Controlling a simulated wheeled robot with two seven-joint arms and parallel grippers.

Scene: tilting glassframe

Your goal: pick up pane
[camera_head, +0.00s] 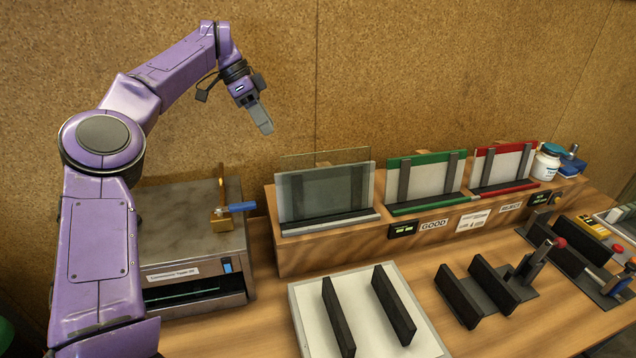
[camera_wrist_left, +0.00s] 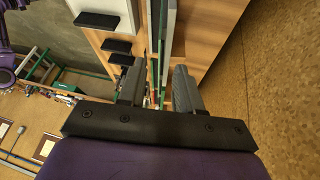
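Upright pane edges (camera_wrist_left: 166,40) show beyond the fingertips; I cannot tell which pane each belongs to. My right gripper does not show.
A green-framed panel (camera_head: 425,180) and a red-framed panel (camera_head: 503,166) stand farther right in the rack. A white tray with two black bars (camera_head: 338,318) lies in front. Black fixtures (camera_head: 475,290) crowd the right.

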